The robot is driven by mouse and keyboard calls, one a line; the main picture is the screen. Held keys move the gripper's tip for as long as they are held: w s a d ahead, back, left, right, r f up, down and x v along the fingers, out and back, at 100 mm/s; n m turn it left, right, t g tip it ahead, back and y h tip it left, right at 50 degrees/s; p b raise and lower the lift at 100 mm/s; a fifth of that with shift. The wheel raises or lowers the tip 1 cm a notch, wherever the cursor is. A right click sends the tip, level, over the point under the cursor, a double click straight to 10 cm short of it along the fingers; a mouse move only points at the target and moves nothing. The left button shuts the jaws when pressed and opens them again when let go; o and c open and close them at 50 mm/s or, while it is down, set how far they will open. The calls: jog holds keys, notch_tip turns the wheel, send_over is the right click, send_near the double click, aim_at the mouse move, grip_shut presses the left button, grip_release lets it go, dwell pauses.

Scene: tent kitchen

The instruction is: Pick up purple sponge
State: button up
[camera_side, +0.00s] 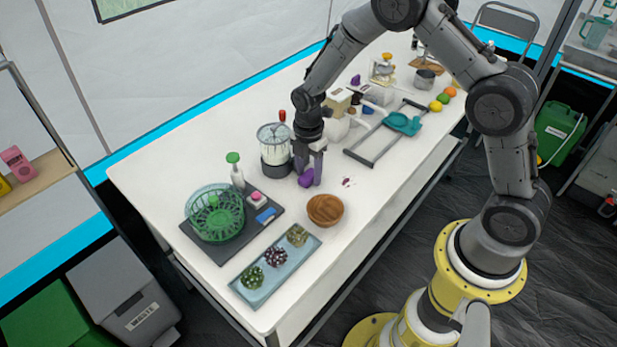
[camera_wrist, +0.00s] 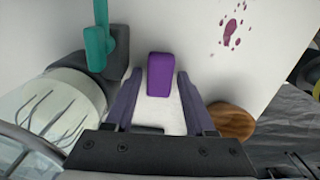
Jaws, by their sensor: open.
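The purple sponge (camera_wrist: 160,74) lies on the white table, standing out as a small rounded block in the wrist view. It also shows in the side view (camera_side: 306,180), partly covered by my gripper. My gripper (camera_side: 309,178) points down at the table with its fingers low around the sponge. In the wrist view the two fingers (camera_wrist: 158,88) are apart, one on each side of the sponge's near part. White table shows between the sponge and the palm. I cannot tell whether either finger touches the sponge.
A clear container with a dark base (camera_side: 274,150) stands close left of my gripper. A wooden bowl (camera_side: 325,209) is close in front. A green basket (camera_side: 214,212) sits on a dark mat. Reddish spots (camera_wrist: 231,27) mark the table.

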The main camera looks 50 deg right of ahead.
aim_at(309, 175)
jog(key=shift+f, duration=0.1)
grip_shut()
dwell(0.4)
jog(key=shift+r, duration=0.6)
notch_tip(309, 175, up, 2)
jog(key=shift+s+r, duration=0.1)
jog(key=shift+r, duration=0.15)
jog(key=s+r, duration=0.9)
jog(key=s, duration=0.4)
jog(key=shift+s+r, duration=0.15)
jog(key=shift+s, duration=0.25)
